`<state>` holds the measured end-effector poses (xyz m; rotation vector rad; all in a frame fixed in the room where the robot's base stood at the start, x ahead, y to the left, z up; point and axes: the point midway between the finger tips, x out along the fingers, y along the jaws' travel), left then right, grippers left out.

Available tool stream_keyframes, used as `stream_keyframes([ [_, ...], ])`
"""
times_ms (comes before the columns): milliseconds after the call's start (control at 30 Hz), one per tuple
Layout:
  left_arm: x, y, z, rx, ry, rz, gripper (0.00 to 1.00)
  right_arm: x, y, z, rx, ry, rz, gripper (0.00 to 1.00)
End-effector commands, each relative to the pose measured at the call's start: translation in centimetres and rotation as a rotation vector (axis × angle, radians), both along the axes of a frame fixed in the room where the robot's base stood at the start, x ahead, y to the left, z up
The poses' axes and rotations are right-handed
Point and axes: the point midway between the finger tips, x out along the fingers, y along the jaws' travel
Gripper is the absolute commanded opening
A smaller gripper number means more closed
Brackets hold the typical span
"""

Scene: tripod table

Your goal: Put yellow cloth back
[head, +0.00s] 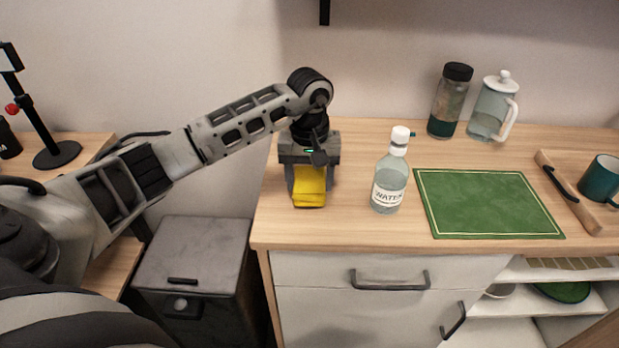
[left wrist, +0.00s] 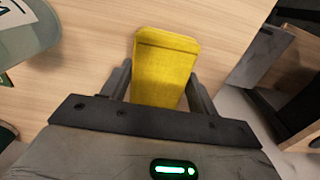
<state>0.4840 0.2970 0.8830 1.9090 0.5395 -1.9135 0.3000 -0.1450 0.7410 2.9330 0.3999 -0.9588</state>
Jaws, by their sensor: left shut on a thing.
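The yellow cloth (head: 309,187) is at the left end of the wooden counter (head: 340,222), below my left gripper (head: 307,180). In the left wrist view the folded cloth (left wrist: 164,60) lies between the two fingers of my left gripper (left wrist: 165,88), which is shut on it. The gripper points down; I cannot tell whether the cloth touches the counter. My right gripper is in neither view.
A water bottle (head: 390,180) stands right of my left gripper. A grey bin (head: 192,262) stands below, left.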

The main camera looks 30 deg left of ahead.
Motion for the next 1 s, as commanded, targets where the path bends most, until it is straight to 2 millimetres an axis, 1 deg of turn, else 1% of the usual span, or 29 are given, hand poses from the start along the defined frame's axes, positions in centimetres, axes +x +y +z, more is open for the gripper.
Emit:
stream_keyframes([
  [100,0.0,0.0,-0.7,-0.001,-0.001,0.0,0.41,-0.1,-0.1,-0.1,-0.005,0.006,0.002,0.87],
  [333,0.0,0.0,-0.8,0.0,-0.002,0.0,0.41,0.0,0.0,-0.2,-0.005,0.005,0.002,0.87],
  [467,0.1,0.0,-1.2,0.001,-0.003,0.0,0.41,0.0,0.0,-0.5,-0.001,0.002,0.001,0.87],
  [500,0.0,0.0,-1.1,0.001,-0.003,0.0,0.68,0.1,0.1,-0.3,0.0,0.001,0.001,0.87],
  [533,0.0,0.0,-1.1,0.0,-0.002,0.0,0.76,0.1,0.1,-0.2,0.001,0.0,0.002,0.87],
  [567,0.0,0.0,-1.1,0.0,-0.002,0.0,0.81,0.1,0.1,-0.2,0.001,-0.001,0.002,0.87],
  [833,0.0,0.0,-1.0,0.0,-0.002,0.0,0.81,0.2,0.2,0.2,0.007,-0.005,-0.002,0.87],
  [933,0.0,-0.1,-0.4,-0.001,-0.002,0.0,0.81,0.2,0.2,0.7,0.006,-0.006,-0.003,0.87],
  [1000,0.1,0.0,0.3,0.0,-0.007,0.0,0.81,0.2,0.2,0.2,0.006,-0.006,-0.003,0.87],
])
